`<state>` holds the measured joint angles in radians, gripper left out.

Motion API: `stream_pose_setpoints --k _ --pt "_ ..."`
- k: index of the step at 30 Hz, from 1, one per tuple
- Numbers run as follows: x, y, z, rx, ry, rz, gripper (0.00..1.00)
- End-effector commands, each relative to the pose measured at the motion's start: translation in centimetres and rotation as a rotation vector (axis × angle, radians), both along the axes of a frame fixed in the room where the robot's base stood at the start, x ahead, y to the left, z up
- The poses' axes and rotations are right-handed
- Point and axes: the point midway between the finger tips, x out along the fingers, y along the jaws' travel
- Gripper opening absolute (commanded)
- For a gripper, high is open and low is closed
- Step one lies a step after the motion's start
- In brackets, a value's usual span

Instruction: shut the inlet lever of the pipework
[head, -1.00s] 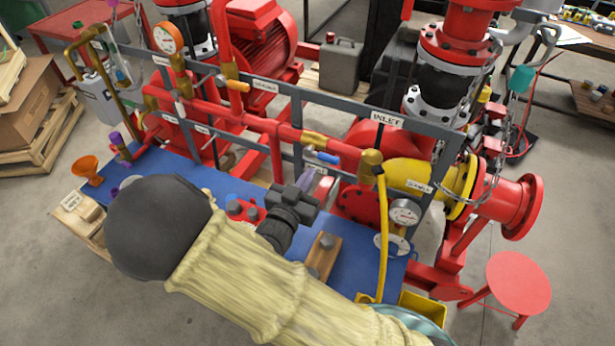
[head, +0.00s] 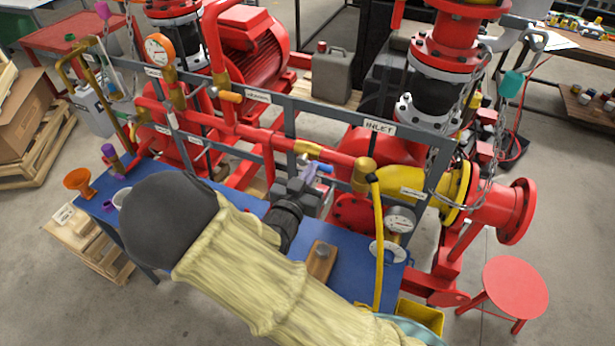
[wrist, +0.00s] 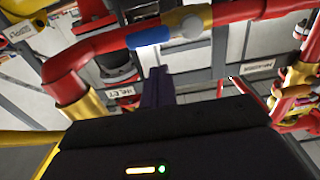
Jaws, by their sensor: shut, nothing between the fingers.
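The inlet lever is a blue handle (head: 322,167) on the red pipe's yellow valve body (head: 309,148), near the INLET sign (head: 379,127). It lies roughly along the pipe. In the wrist view the blue handle (wrist: 148,38) is at top centre, with the yellow valve body (wrist: 187,20) to its right. My gripper (head: 309,172) is shut and empty, its purple fingers pointing at the lever from the front. In the wrist view the fingertips (wrist: 157,75) are just below the handle; I cannot tell whether they touch it. My gripper partly covers the lever in the head view.
An orange-handled lever (head: 230,96) sits further left on the pipework. The grey frame (head: 345,112) runs behind the pipe. A wooden block (head: 321,262) lies on the blue bench (head: 345,275).

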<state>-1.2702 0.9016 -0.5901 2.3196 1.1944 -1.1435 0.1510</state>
Motion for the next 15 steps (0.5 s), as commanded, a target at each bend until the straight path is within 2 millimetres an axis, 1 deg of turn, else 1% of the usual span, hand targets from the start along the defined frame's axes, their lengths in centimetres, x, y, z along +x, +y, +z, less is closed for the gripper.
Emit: stream_pose_setpoints --k 15 --pt "2.8 -1.1 0.0 0.0 -0.001 -0.001 0.0"
